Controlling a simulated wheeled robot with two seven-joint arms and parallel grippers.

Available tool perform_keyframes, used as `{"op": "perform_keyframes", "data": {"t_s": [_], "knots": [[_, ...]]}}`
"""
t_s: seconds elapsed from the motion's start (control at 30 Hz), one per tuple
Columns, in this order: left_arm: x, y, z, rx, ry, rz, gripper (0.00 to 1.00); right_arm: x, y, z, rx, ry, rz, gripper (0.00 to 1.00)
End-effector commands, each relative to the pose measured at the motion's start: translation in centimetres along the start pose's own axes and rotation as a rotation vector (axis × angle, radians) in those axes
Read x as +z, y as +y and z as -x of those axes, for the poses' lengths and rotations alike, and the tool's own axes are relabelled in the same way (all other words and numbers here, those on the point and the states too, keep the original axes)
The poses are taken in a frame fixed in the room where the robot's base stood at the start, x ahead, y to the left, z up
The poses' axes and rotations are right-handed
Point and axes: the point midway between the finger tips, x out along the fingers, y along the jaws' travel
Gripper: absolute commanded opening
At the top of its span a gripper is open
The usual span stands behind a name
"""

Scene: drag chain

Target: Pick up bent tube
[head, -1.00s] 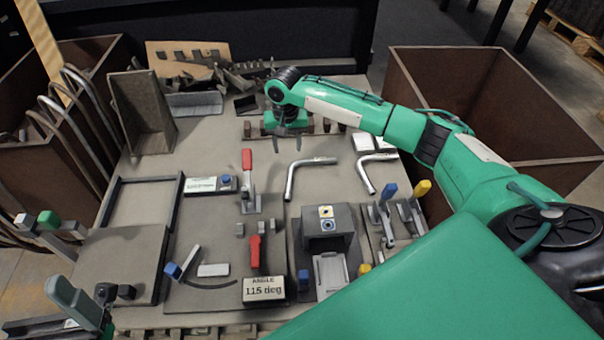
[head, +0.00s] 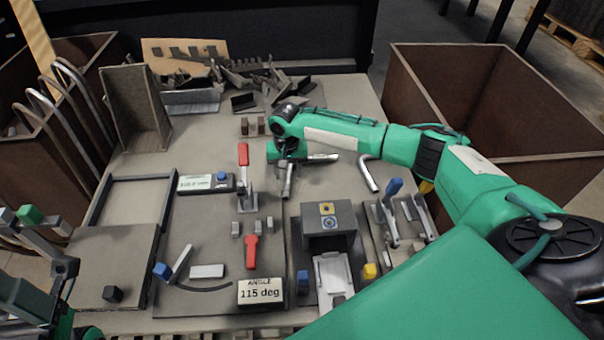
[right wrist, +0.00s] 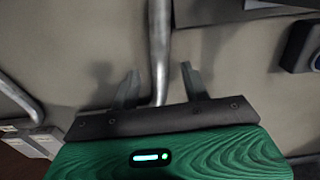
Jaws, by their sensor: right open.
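A grey bent tube (head: 287,184) lies on the table under my right gripper. Its far leg also shows to the right of the gripper. A second bent tube (head: 369,175) lies farther right, apart from the gripper. My right gripper (head: 281,182) points down over the first tube, its jaws open. In the right wrist view, the tube (right wrist: 160,50) runs between the two spread fingers (right wrist: 158,76); contact with them cannot be told. The second tube (right wrist: 22,100) shows at the left edge there. Parts of my left arm show at the lower left corner; its jaws cannot be made out.
A red-handled clamp (head: 244,156) stands just left of the tube. A grey block fixture (head: 330,240) stands in front, and a blue-handled clamp (head: 391,200) to the right. Brown bins flank the table (head: 195,145). Scrap brackets (head: 265,92) lie at the back.

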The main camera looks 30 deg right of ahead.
Motion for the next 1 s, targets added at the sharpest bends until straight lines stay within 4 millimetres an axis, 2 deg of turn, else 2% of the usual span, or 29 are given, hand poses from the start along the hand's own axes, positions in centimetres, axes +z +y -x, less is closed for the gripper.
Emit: {"op": "perform_keyframes", "data": {"t_s": [0.03,0.1,0.37,0.6,1.0], "knots": [[-0.09,0.02,0.19,0.002,0.008,0.000,1.00,-0.01,0.01,-0.74,0.000,0.000,0.000,0.47],[-0.15,0.03,0.02,0.003,0.014,0.000,1.00,-0.02,0.01,-1.01,0.000,0.000,-0.001,0.47],[-0.16,0.02,-0.12,0.003,0.014,0.000,1.00,0.01,0.01,-1.00,0.000,0.000,0.000,0.45],[-0.14,0.01,-0.11,0.003,0.014,-0.001,1.00,0.02,0.01,-1.01,0.000,0.000,0.000,0.00],[-0.13,0.01,-0.12,0.003,0.014,-0.001,1.00,0.00,0.00,-0.93,0.000,0.000,0.000,0.00]]}}
